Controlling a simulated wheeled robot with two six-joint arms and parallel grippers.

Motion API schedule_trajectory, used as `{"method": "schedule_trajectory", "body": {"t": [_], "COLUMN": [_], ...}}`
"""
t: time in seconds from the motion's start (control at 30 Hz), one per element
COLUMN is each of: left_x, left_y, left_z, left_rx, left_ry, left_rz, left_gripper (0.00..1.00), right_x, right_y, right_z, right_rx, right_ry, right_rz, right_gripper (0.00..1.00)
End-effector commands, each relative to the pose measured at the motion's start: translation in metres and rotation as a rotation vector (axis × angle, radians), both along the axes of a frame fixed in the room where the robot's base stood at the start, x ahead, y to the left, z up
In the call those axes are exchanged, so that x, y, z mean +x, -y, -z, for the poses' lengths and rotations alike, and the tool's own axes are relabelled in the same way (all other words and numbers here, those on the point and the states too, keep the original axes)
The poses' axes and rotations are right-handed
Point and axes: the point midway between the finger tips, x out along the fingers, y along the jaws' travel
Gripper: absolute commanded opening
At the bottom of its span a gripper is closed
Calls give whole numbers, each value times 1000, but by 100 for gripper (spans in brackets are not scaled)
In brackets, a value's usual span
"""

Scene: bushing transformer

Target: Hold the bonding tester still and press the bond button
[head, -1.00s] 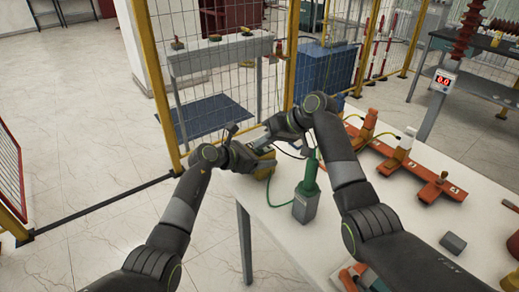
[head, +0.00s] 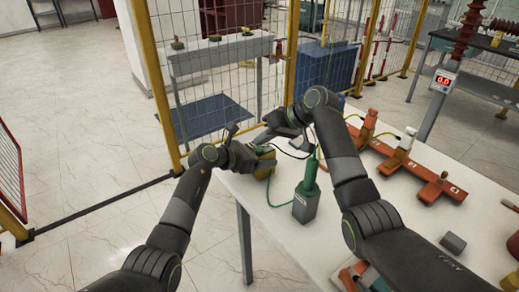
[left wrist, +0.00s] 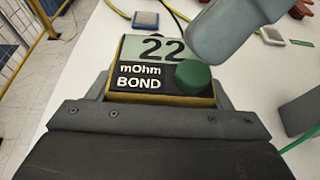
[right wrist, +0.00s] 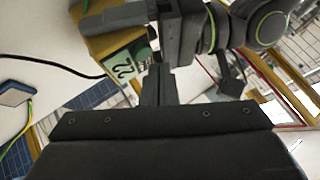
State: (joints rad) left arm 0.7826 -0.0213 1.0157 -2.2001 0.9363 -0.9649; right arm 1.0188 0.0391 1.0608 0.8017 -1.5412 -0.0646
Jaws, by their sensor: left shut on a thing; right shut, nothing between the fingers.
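The bonding tester (head: 266,170) is a yellow-edged box at the table's far left corner. In the left wrist view the tester (left wrist: 128,70) shows a display reading 22, the words "mOhm BOND" and a round green bond button (left wrist: 193,77). My left gripper (head: 252,158) is shut on the tester by its sides. My right gripper (head: 284,122) is shut and empty, above and behind the tester. Its grey fingertip (left wrist: 222,40) is close to the button in the left wrist view; I see no clear contact. The right wrist view shows the tester (right wrist: 122,68) beside the fingers.
A green-topped grey device (head: 306,196) stands on the white table (head: 290,245), with a green cable beside it. An orange-red base (head: 405,172) with posts lies to the right. A small grey block (head: 452,244) sits near the front right. Yellow-framed fencing (head: 225,90) stands behind.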

Motion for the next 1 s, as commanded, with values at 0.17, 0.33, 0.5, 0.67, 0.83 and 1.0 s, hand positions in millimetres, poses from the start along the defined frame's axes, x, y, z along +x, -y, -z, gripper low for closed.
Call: {"method": "schedule_trajectory", "body": {"t": [0.17,0.33,0.5,0.67,0.83,1.0], "left_x": [0,0,0,0,0,0], "left_y": [0,0,0,0,0,0], "left_z": [0,0,0,0,0,0], "left_rx": [1,1,0,0,0,0], "left_ry": [-1,-1,-1,-1,-1,-1], "left_rz": [0,0,0,0,0,0], "left_gripper": [35,35,35,35,35,35], "right_x": [0,0,1,0,1,0], "right_y": [0,0,0,0,0,0], "right_z": [0,-2,-14,-30,-46,-51], "right_rx": [0,1,0,-1,0,0], "right_ry": [0,1,4,3,2,0], "right_rz": [0,1,1,1,1,0], "right_gripper": [0,0,0,0,0,0]}}
